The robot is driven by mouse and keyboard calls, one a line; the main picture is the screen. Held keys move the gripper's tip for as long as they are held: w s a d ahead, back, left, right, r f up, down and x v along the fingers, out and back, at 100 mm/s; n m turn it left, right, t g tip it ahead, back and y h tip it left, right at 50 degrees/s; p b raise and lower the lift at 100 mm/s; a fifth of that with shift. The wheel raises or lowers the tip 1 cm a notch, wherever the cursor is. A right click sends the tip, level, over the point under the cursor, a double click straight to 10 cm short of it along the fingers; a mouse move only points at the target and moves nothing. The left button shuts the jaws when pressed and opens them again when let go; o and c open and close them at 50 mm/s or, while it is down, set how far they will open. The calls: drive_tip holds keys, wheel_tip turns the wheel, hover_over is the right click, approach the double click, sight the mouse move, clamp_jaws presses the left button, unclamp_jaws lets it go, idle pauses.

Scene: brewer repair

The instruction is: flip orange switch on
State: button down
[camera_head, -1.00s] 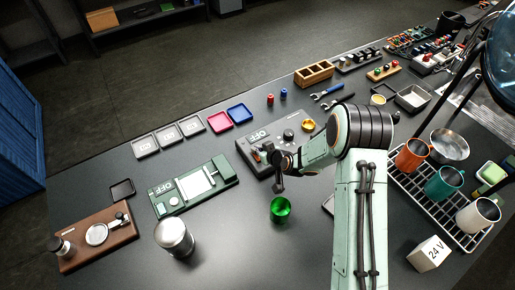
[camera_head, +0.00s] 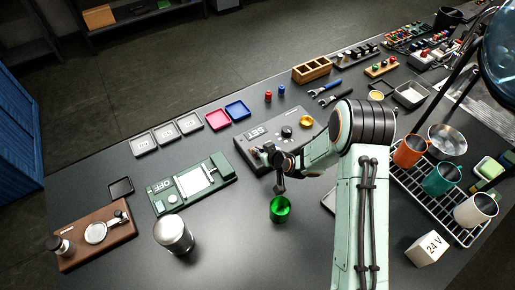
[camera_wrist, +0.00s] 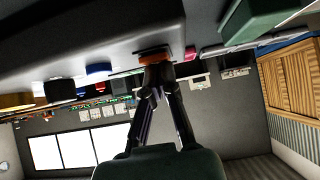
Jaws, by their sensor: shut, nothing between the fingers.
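The grey device (camera_head: 262,137) sits mid-table in the head view, with a dark knob and a label reading SET. The orange switch (camera_wrist: 154,54) shows in the wrist view as an orange patch on the device's edge, right at my fingertips. My gripper (camera_wrist: 157,70) is shut and empty, its tips against or very near the switch; I cannot tell whether they touch.
A green device (camera_head: 190,185) reading OFF lies to the left, and a brown device (camera_head: 98,235) beyond it. A green cup (camera_head: 280,209) stands close below my wrist. A metal canister (camera_head: 173,234) and a mug rack (camera_head: 430,195) stand on either side. The front middle is mostly clear.

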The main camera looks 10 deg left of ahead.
drive_tip(key=shift+s, duration=0.1)
drive_tip(key=shift+r, duration=0.25)
drive_tip(key=r, duration=0.3)
drive_tip(key=shift+w+a+r, duration=0.1)
drive_tip(key=shift+w+a, duration=0.05)
drive_tip(key=shift+w, duration=0.1)
drive_tip(key=s+d+r, duration=0.4)
drive_tip(key=r, duration=0.4)
drive_tip(key=shift+s+d, duration=0.2)
drive_tip(key=shift+s, duration=0.05)
drive_tip(key=s+d+r+t+h, duration=0.1)
drive_tip(key=s+d+r, duration=0.1)
drive_tip(key=r, duration=0.6)
drive_tip(key=s+d+r+t, duration=0.2)
drive_tip(key=d+r, duration=0.1)
drive_tip(key=r, duration=0.4)
drive_tip(key=s+d+f+m+g+h, duration=0.2)
drive_tip(key=s+d+g, duration=0.1)
drive_tip(key=s, duration=0.5)
drive_tip(key=s+d+f+m+g+h, duration=0.1)
drive_tip(key=s+d+f+m+g, duration=0.1)
drive_tip(key=s, duration=0.6)
drive_tip(key=s+d+f+m+g+h, duration=0.2)
drive_tip(key=s+d+g, duration=0.3)
drive_tip(key=s, duration=0.3)
drive_tip(key=shift+f+m+g+h, duration=0.2)
drive_tip(key=shift+m+g+h, duration=0.1)
drive_tip(key=shift+m, duration=0.6)
